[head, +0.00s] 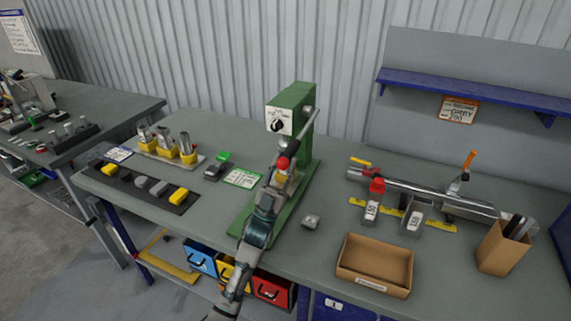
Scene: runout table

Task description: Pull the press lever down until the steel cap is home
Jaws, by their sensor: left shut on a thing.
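The green press (291,97) stands on the bench with a dial on its front plate. Its grey lever (309,124) slants down toward the front from the right side of the press head. A red ball knob (283,163) shows at the lever's low end. My left gripper (284,157) is shut at the knob, in front of the press; its arm comes up from the bottom edge. The arm and gripper cover the middle of the press, so I cannot make out the steel cap or how it sits. My right gripper is not in view.
A cardboard tray (375,286) is at the front edge. A long steel tube (420,190) lies at right. Yellow cups (166,151) and a dark strip (125,181) with blocks are at left.

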